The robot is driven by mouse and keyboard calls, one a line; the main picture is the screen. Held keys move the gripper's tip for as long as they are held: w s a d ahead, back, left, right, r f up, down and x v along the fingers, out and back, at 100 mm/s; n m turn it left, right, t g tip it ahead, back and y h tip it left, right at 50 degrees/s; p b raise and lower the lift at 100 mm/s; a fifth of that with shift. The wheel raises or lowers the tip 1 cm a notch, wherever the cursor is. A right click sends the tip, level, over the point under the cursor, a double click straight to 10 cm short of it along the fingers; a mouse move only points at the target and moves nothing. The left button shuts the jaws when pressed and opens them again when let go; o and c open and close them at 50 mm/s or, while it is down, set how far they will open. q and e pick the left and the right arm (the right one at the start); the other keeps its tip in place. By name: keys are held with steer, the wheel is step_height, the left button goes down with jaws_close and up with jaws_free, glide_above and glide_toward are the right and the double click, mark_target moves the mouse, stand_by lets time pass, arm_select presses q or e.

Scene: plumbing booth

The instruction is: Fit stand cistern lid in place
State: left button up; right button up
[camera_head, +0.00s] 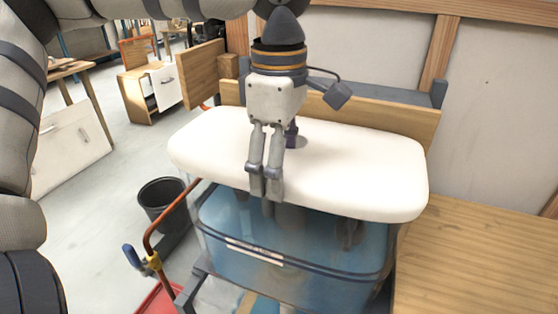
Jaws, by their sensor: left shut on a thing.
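The cistern lid (360,170) is a wide white slab with rounded corners. It lies above the blue see-through cistern (290,252) on the stand, covering its back part. The front of the cistern and some dark fittings inside show below the lid's front edge. A gap seems to show between lid and rim, but I cannot tell whether they touch at the back. My left gripper (266,192) points down over the lid's front edge, left of its middle, and is shut on the lid. Its fingertips partly hide the edge. My right gripper is not in view.
A wooden board (385,122) and wall stand close behind the lid. A wooden top (480,262) is bare at right. A copper pipe with a blue handle (132,257) and a black bucket (161,203) are at left. Grey floor lies beyond.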

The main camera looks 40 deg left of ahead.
arm_select(q)
steer(key=o, duration=2)
steer(key=shift+o, duration=0.2)
step_height(320, 180, up, 12)
